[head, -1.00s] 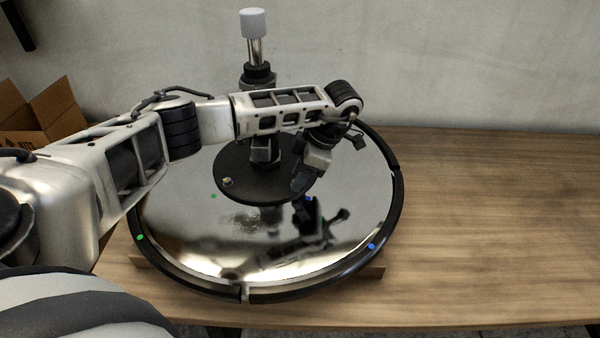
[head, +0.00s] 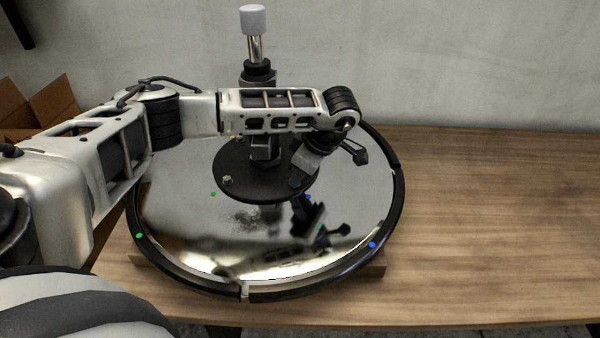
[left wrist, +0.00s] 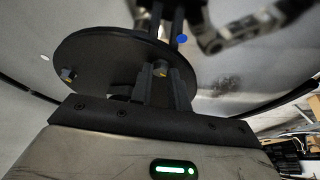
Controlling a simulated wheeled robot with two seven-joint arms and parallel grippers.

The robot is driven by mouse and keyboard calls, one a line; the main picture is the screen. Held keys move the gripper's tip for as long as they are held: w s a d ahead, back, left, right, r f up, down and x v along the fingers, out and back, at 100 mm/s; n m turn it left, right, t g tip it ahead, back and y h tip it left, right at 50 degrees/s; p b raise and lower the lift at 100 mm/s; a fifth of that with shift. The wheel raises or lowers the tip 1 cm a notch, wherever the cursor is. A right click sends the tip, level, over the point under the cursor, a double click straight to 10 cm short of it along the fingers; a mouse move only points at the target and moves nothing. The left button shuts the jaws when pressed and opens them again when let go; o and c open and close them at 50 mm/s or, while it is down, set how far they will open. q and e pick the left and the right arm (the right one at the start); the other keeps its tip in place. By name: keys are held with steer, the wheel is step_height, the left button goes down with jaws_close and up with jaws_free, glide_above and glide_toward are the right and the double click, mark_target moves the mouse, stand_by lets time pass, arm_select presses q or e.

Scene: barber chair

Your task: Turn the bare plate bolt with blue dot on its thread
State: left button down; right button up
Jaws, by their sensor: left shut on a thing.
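The round black plate (head: 240,178) lies on the mirror-like disc of the chair base (head: 190,220). A small blue dot (head: 308,197) sits on the disc just off the plate's right front edge; it also shows in the left wrist view (left wrist: 182,39). My left gripper (head: 298,182) points down at the plate edge beside this dot. In the left wrist view its fingers (left wrist: 161,72) are closed around the brassy plate bolt (left wrist: 160,68), which is partly hidden by them. The head view hides this bolt behind the gripper. My right gripper is out of view.
Another bolt (head: 228,180) stands at the plate's left front, near a green dot (head: 213,194). The chair column (head: 255,75) rises behind my forearm. A black rim (head: 300,290) rings the disc. The wooden table (head: 490,220) is clear on the right; a cardboard box (head: 50,105) is at left.

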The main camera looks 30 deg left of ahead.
arm_select(q)
steer(key=m+t, duration=0.1)
steer(key=m, duration=0.1)
steer(key=m+b, duration=0.1)
steer(key=m, duration=0.1)
steer(key=shift+s+m+t, duration=0.2)
steer(key=shift+m+t, duration=0.1)
steer(key=shift+t, duration=0.1)
steer(key=shift+s+a+m+t+h+b, duration=0.1)
steer(key=shift+m+t+h+b, duration=0.25)
steer(key=shift+m, duration=0.85)
steer(key=shift+m+t+b, duration=0.3)
steer(key=shift+m+t, duration=0.15)
steer(key=shift+m, duration=0.55)
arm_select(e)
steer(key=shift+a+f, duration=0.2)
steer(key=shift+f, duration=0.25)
arm_select(q)
steer(key=shift+h, duration=0.25)
steer(key=c, duration=1.3)
jaws_free()
steer(key=shift+c, duration=0.2)
